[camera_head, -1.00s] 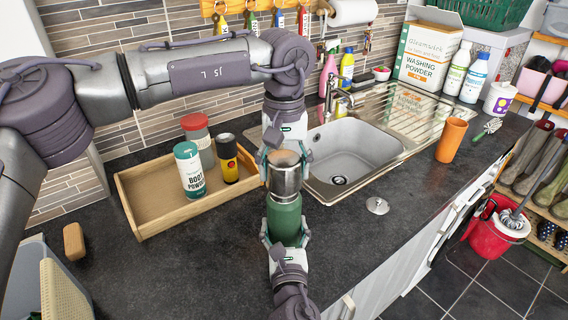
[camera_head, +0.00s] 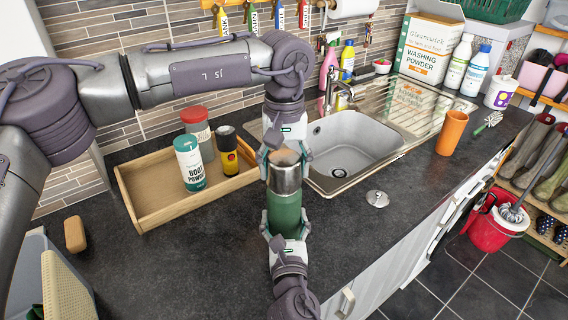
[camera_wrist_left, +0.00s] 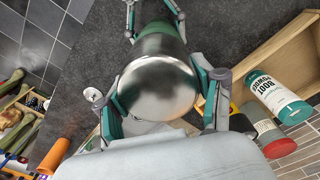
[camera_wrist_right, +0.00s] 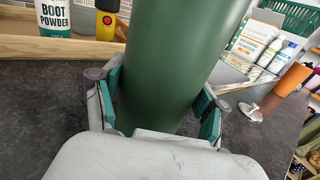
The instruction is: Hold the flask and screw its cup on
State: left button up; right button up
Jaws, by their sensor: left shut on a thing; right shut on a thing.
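The green flask (camera_head: 284,212) stands upright over the counter in front of the sink. My right gripper (camera_head: 286,236) is shut on its lower green body, which also fills the right wrist view (camera_wrist_right: 178,70). The steel cup (camera_head: 285,174) sits at the top of the flask, in line with it. My left gripper (camera_head: 284,160) is shut on the cup from above; the cup's shiny end shows in the left wrist view (camera_wrist_left: 157,88) between the fingers. The joint between cup and flask shows no clear gap, and the thread is hidden.
A wooden tray (camera_head: 150,222) with a boot powder tub (camera_head: 189,166), a red-lidded jar (camera_head: 197,130) and a black-and-yellow can (camera_head: 228,152) stands left. The sink (camera_head: 350,145) lies behind right. A drain plug (camera_head: 376,198) and orange tumbler (camera_head: 452,133) are on the counter.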

pick_arm(q)
jog(key=shift+f, duration=0.3)
jog(key=m, duration=0.5)
jog(key=shift+d+m, duration=0.15)
jog(key=shift+m, duration=0.15)
jog(key=m, duration=0.4)
jog(key=o, duration=1)
jog(key=shift+s, duration=0.1)
jog(key=shift+o, duration=0.2)
